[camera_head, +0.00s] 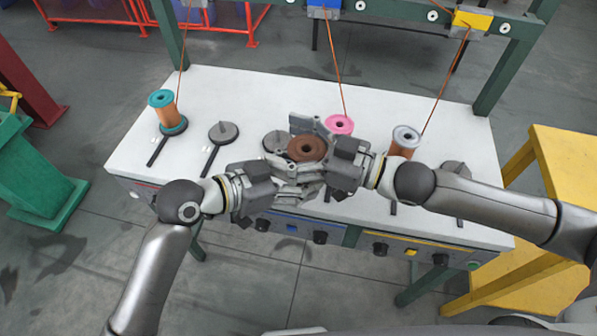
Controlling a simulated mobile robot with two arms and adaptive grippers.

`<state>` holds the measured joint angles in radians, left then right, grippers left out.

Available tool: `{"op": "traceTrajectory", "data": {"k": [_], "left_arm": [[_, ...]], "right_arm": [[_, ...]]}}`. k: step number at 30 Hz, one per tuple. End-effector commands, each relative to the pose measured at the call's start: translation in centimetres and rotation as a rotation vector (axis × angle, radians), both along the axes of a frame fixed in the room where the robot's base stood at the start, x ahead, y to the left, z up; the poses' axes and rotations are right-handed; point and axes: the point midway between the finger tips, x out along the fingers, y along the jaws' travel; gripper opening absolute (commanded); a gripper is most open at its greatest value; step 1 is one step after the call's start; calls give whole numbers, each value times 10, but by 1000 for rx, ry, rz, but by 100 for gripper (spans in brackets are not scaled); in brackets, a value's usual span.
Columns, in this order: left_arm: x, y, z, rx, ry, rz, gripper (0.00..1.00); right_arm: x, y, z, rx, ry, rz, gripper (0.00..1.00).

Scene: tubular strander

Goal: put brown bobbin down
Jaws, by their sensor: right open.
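The brown bobbin (307,148) is near the middle of the white table (240,95), seen from above with its round top and centre hole showing. Both grippers are close around it. My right gripper (303,160) comes from the right with its fingers spread at the bobbin. My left gripper (284,174) comes from the left, just below and left of the bobbin. Its fingertips overlap the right fingers, so I cannot tell whether it grips anything. The bobbin's lower part and what it rests on are hidden.
A pink bobbin (339,124) stands close behind the grippers. A white-topped bobbin (405,138) is to the right, a teal-topped one (161,100) at far left. Empty grey discs (223,132) with dark levers line the table. Orange wires run up to the green frame (487,95).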

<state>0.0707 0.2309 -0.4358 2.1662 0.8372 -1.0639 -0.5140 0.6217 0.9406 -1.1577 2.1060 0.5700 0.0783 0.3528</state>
Motion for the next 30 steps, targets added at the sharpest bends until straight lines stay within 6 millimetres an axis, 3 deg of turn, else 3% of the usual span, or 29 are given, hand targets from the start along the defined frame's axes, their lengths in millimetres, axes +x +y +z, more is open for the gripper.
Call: {"op": "traceTrajectory", "data": {"k": [11,30], "left_arm": [[1,0,1,-2,-2,2,33],[1,0,1,-2,-2,2,33]], "right_arm": [[-4,-8,-2,-4,2,-1,82],[-49,-97,-2,-3,3,-2,82]]}}
